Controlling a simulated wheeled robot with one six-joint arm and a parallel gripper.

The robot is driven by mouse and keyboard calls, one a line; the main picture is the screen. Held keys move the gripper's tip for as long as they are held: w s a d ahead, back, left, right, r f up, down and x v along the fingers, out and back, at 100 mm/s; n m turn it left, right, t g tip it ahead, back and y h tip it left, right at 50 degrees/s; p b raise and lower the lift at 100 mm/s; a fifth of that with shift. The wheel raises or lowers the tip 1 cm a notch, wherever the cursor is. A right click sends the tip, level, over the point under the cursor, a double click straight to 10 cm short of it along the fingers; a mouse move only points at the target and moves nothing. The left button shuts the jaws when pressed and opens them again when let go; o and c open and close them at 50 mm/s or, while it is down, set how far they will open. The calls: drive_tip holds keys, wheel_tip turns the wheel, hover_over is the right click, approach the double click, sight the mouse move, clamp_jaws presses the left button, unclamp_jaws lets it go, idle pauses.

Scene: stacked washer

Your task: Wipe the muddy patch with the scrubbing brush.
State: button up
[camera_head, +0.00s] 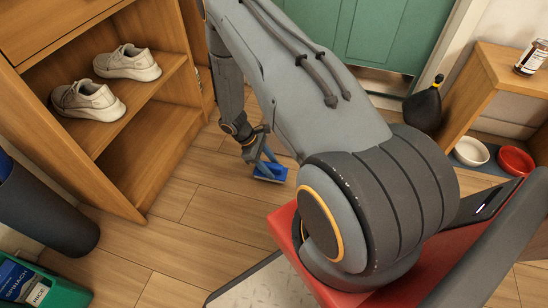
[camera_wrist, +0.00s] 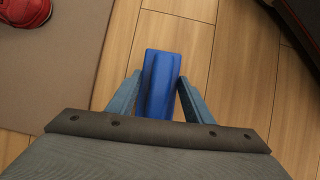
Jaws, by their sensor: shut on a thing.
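My gripper (camera_wrist: 159,78) is shut on the scrubbing brush, with one finger on each side of its blue body (camera_wrist: 160,62). In the head view my gripper (camera_head: 260,155) hangs low over the wooden floor, left of my large arm link, and the blue brush (camera_head: 270,175) is at its tip. I cannot tell whether the brush touches the floor; its bristles are hidden. No muddy patch can be made out in either view; my arm and base cover part of the floor.
A wooden cabinet (camera_head: 160,170) with light shoes (camera_head: 128,63) stands left. White (camera_head: 471,151) and red (camera_head: 515,160) bowls are right. The wrist view shows a mat (camera_wrist: 60,80) and red object (camera_wrist: 24,10).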

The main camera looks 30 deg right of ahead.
drive_tip(key=shift+a+r+p, duration=0.25)
drive_tip(key=shift+r+p, duration=0.25)
drive_tip(key=shift+r, duration=0.3)
drive_tip(key=shift+d+r+p, duration=0.1)
drive_tip(key=shift+r+p, duration=1.1)
drive_tip(key=shift+r, duration=0.7)
